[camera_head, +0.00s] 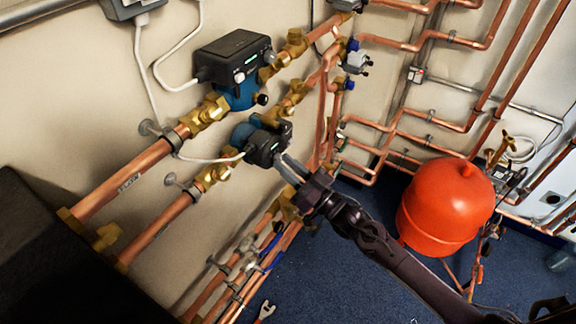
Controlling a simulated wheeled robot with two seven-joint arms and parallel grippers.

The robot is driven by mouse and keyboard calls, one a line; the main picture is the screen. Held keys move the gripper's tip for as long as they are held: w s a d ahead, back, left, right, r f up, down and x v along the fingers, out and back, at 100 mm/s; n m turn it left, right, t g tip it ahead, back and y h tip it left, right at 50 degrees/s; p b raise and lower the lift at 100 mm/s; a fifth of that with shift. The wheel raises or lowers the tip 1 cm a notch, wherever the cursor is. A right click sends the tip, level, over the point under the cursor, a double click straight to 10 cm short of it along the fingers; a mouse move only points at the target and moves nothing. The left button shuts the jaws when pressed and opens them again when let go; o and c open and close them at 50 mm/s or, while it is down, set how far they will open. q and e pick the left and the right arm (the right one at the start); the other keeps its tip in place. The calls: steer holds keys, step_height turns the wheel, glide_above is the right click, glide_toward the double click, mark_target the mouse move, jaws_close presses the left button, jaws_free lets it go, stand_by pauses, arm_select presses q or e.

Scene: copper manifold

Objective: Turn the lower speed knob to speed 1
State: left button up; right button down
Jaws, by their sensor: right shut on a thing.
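The lower pump (262,146) has a black control head and a blue body. It sits on the lower of two slanting copper pipes on the wall. My right gripper (287,168) reaches in from the lower right, and its grey fingertips meet the front of that pump head. It is shut on the lower speed knob, which is largely hidden between the fingers. The knob's setting cannot be read. The upper pump (235,58), a larger black box on a blue body, stands above and to the left. My left gripper is not in view.
Brass fittings (205,113) and copper pipes (125,185) run close around both pumps. White cables hang at the left. A red expansion vessel (446,209) stands right of my arm. The blue floor (350,275) is mostly clear.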

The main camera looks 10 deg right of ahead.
steer(key=shift+f, duration=0.1)
steer(key=shift+w+d+n+g+y+b, duration=0.1)
steer(key=shift+n+g+y+b, duration=0.7)
steer(key=shift+n+b, duration=1)
steer(key=shift+w+d+n+g+y+b, duration=0.15)
steer(key=shift+n+g+y+b, duration=0.7)
steer(key=shift+n, duration=1.7)
steer(key=shift+w+d+n+g+y+b, duration=0.1)
steer(key=shift+n+g+y+b, duration=0.25)
steer(key=shift+n+g+b, duration=1.2)
steer(key=shift+n+t, duration=0.3)
steer(key=shift+n, duration=0.5)
steer(key=c, duration=1.2)
jaws_free()
steer(key=shift+s+b, duration=0.1)
steer(key=shift+b, duration=0.2)
